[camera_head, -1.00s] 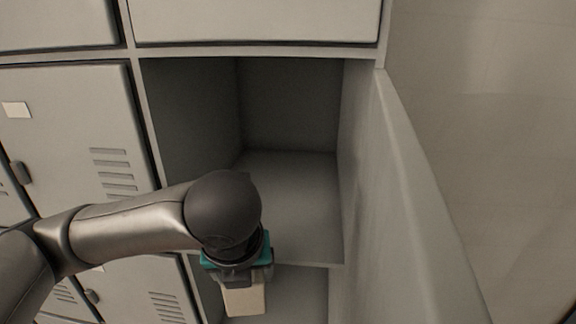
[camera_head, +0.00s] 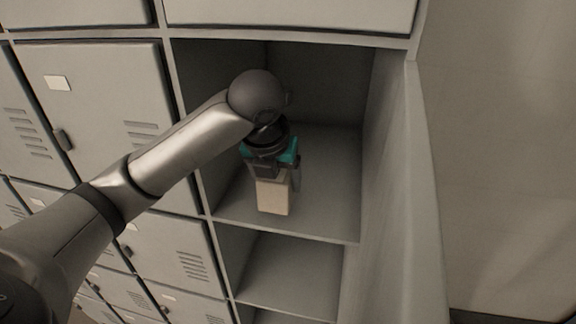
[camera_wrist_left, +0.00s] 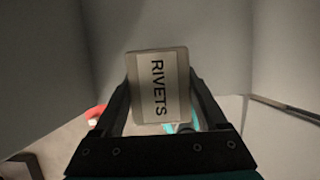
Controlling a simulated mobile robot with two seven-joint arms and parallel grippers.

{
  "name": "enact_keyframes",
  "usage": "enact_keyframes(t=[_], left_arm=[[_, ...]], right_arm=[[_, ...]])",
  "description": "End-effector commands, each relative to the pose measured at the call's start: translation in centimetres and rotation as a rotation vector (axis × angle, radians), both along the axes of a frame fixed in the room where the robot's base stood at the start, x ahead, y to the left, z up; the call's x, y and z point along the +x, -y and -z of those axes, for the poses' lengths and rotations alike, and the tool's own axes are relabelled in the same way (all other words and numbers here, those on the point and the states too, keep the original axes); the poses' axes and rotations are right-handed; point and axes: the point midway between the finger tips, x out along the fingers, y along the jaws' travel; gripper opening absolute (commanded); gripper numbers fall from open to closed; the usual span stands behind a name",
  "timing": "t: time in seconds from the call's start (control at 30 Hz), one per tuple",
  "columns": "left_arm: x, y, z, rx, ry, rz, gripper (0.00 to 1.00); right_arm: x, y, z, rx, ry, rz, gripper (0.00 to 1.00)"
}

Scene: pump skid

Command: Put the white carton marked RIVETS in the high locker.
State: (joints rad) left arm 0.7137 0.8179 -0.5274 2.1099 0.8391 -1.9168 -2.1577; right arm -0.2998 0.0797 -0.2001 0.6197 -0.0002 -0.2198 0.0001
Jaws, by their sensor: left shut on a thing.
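The carton (camera_head: 273,197) is a small pale box held upright below my left gripper (camera_head: 274,174). In the left wrist view the carton (camera_wrist_left: 157,86) shows its RIVETS label between the two fingers, and the gripper is shut on it. The high locker (camera_head: 325,185) is the open upper compartment, with an empty-looking floor. In the head view the carton overlaps the left part of that floor, near its front edge. I cannot tell whether its underside touches the floor. My right gripper is not in view.
Another open compartment (camera_head: 290,275) lies below. Closed grey doors (camera_head: 95,110) stand on the left. An open door panel (camera_head: 405,190) borders the right side. A red thing (camera_wrist_left: 95,113) shows low in the left wrist view. The right part of the high locker is clear.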

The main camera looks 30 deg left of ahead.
Motion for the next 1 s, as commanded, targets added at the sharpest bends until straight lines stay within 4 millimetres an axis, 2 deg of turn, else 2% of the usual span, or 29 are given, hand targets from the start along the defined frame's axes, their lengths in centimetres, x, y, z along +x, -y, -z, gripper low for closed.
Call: enact_keyframes(t=[0.3, 0.5, 0.67, 0.87, 1.0], left_arm=[[5.4, -1.3, -0.2, -0.002, 0.002, -0.001, 0.02], [7.5, -1.9, -0.1, -0.001, 0.002, -0.001, 0.02], [7.9, -2.0, 0.3, 0.0, 0.0, 0.001, 0.02], [7.8, -2.0, 2.8, -0.002, -0.002, -0.001, 0.02], [7.9, -2.0, 3.5, 0.0, 0.002, 0.0, 0.02]], right_arm=[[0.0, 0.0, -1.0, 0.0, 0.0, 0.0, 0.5], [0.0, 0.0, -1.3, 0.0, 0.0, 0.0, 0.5], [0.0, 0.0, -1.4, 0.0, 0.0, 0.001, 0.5], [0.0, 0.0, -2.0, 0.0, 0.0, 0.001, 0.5], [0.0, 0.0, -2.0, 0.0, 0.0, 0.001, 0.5]])
